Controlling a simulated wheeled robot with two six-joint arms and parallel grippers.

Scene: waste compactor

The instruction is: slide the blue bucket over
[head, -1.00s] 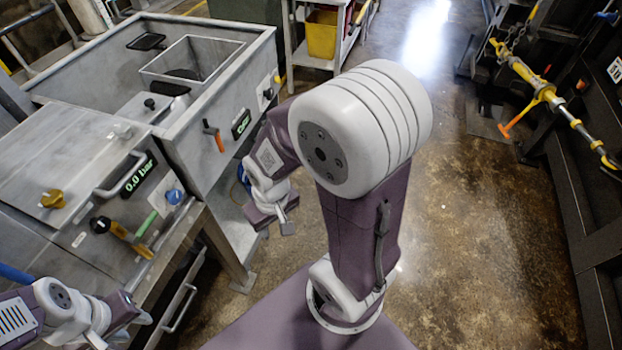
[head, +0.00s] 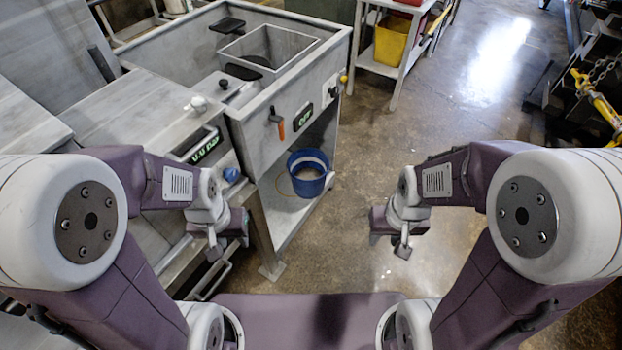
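The blue bucket (head: 309,183) stands upright on the low shelf (head: 285,216) under the compactor, near the shelf's right edge. It has a pale band inside its rim, and a thin hoop lies beside it at its left. My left gripper (head: 213,252) hangs to the left of the bucket and nearer to me, apart from it. My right gripper (head: 402,250) hangs to the right over the open floor, also apart from the bucket. Neither gripper visibly holds anything. Their fingers are too small and angled to tell the opening.
The compactor's open bin (head: 268,58) is above the bucket. A table leg (head: 262,235) stands just left of the shelf's front. A cart with a yellow bin (head: 392,42) is at the back. The floor (head: 375,150) right of the bucket is clear.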

